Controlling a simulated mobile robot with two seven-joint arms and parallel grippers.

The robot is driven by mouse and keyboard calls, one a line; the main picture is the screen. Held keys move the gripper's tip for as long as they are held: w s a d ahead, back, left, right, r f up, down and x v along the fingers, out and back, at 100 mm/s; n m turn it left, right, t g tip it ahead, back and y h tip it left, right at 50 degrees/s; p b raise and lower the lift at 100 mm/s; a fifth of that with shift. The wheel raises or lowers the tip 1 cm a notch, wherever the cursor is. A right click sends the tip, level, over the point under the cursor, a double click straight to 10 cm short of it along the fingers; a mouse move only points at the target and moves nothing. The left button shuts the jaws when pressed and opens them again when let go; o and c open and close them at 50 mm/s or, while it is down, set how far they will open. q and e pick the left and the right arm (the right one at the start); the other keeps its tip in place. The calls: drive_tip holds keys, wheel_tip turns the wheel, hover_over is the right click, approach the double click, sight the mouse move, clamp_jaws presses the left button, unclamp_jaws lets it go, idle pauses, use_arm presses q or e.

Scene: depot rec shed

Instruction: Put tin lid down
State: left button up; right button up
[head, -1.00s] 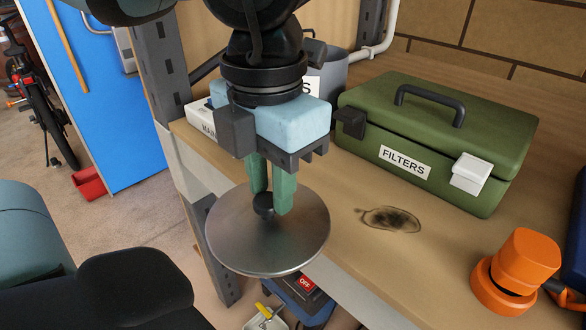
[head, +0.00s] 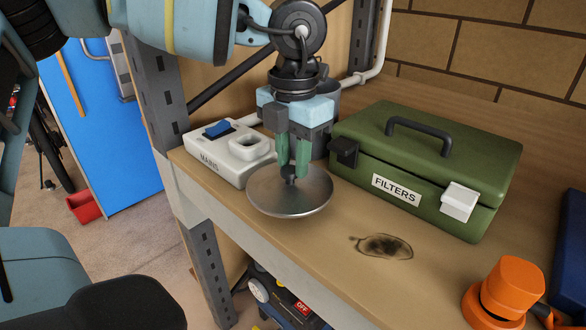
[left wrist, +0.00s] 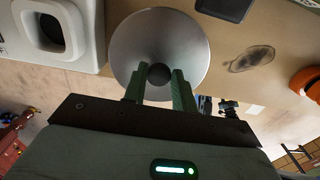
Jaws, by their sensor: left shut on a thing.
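The tin lid (head: 290,201) is a round grey metal disc with a dark knob at its centre. My left gripper (head: 293,176) points down with its green fingers shut on the knob. The lid is level at the bench top near its front edge, between the white MAINS box and the green FILTERS case; I cannot tell whether it touches the bench. In the left wrist view the lid (left wrist: 160,38) shows with its knob between the fingers (left wrist: 159,88). My right gripper is not in view.
The MAINS box (head: 217,160) stands left of the lid, the FILTERS case (head: 425,150) right and behind. A dark stain (head: 384,247) marks the bench (head: 330,240), clear in front of the case. An orange object (head: 507,290) stands at the right.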

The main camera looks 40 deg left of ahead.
sight(293, 171)
use_arm(q)
drive_tip(key=shift+w+a, duration=0.15)
drive_tip(key=shift+w, duration=0.1)
wheel_tip(293, 171, down, 4)
drive_tip(key=shift+w+a+r, duration=0.1)
drive_tip(key=shift+w+r, duration=0.05)
drive_tip(key=shift+r, duration=0.05)
drive_tip(key=shift+f, duration=0.15)
drive_tip(key=o, duration=1)
drive_tip(key=shift+r+p, duration=0.3)
drive_tip(key=shift+r, duration=0.1)
wheel_tip(293, 171, up, 12)
drive_tip(key=shift+f, duration=0.2)
